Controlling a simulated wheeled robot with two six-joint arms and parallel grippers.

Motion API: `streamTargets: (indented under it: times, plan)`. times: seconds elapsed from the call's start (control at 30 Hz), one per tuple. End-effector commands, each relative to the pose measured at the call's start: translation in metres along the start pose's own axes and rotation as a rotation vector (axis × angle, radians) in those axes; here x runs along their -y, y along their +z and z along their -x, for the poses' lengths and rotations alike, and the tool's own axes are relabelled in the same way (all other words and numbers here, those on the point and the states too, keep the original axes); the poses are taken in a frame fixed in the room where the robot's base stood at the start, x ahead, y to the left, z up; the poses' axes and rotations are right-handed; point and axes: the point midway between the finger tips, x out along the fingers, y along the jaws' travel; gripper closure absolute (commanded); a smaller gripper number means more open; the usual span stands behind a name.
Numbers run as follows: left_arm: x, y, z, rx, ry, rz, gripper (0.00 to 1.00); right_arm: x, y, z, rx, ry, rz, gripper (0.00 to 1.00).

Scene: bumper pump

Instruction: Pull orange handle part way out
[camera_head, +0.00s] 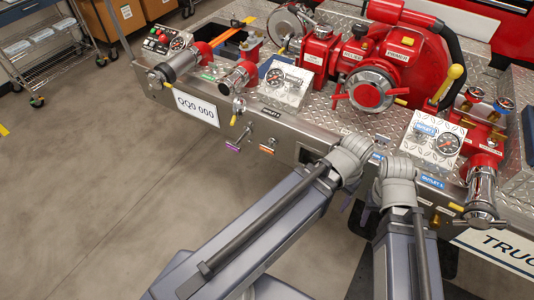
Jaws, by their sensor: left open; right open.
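The orange handle (268,149) is a small T-shaped pull on the front steel panel of the bumper, right of a purple handle (232,147). It sits close to the panel; how far it is drawn out is hard to tell. My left gripper (346,204) is to the right of and below the orange handle, apart from it, mostly hidden behind my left wrist. My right gripper (366,216) is further right, partly hidden by my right wrist. Both look empty, and neither touches the handle.
A plate reading QQ0 000 (196,107) and a capped pipe outlet (180,64) are on the left of the bumper. The red pump (385,60) stands on top. Another outlet (482,188) juts out at right.

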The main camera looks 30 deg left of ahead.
Motion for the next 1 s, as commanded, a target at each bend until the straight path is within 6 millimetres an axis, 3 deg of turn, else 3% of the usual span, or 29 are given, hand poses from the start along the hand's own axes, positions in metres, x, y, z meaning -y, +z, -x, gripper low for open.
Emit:
streamTargets:
  times: [0.03,0.1,0.37,0.57,0.77,1.0]
  plan:
    - [0.006,-0.009,-0.033,-0.012,0.046,0.038,0.30,0.003,-0.002,-0.033,0.000,0.000,0.000,0.50]
    - [0.013,-0.019,-0.056,-0.036,0.122,0.090,0.30,0.005,-0.004,-0.058,-0.001,0.000,0.000,0.50]
    - [0.048,-0.060,-0.122,-0.157,0.397,0.292,0.30,0.013,-0.009,-0.142,-0.002,0.001,0.000,0.50]
    - [0.091,-0.090,-0.162,-0.285,0.594,0.453,0.30,0.019,-0.013,-0.206,-0.002,0.002,0.000,0.50]
    - [0.150,-0.112,-0.193,-0.441,0.777,0.615,0.30,0.025,-0.017,-0.270,-0.003,0.002,0.001,0.50]
    - [0.240,-0.120,-0.222,-0.662,0.978,0.805,0.30,0.033,-0.021,-0.347,-0.004,0.003,0.001,0.50]
